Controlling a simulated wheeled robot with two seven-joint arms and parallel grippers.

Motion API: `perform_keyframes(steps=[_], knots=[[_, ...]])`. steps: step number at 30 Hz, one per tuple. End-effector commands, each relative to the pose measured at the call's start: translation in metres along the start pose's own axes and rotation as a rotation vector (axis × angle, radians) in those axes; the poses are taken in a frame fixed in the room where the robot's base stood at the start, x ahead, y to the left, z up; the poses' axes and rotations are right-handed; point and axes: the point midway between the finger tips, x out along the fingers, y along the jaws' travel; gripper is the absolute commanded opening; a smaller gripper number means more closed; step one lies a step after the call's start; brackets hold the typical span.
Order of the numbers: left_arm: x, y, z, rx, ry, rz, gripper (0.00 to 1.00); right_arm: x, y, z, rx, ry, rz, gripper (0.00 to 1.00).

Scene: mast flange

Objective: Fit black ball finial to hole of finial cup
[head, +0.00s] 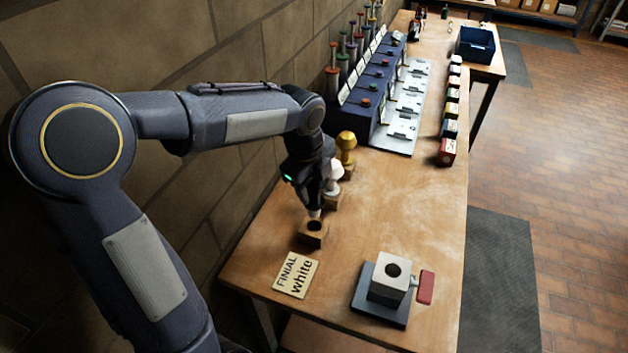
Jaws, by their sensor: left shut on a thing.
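My left gripper (314,196) points down just above a wooden block (313,234) with an empty dark hole. It is shut on the black ball finial, which is dark against the dark fingers and hard to make out; a small pale tip shows below them. The finial cup (391,278) looks like a pale block with a round open hole in its top, on a dark base plate (376,312) with a red tab at its right. It stands to the right of the gripper and nearer the camera. My right gripper is not in view.
A white finial (333,172) and a gold finial (346,146) stand on wooden blocks close behind the gripper. A card (296,275) reads "FINIAL white". A blue rack (372,100), several small boxes and a blue bin (476,44) are farther back. The table's middle is clear.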

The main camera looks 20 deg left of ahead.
Motion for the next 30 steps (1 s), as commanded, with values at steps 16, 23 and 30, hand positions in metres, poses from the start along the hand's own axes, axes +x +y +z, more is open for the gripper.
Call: perform_keyframes(steps=[16,23,30], knots=[[0.032,0.006,0.0,0.0,0.0,0.0,0.27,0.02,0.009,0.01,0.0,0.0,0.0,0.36],[0.032,0.006,0.0,0.0,0.0,0.0,0.27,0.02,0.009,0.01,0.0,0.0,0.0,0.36],[0.031,0.006,0.0,0.0,0.0,0.0,0.27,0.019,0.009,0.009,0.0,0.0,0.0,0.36]])
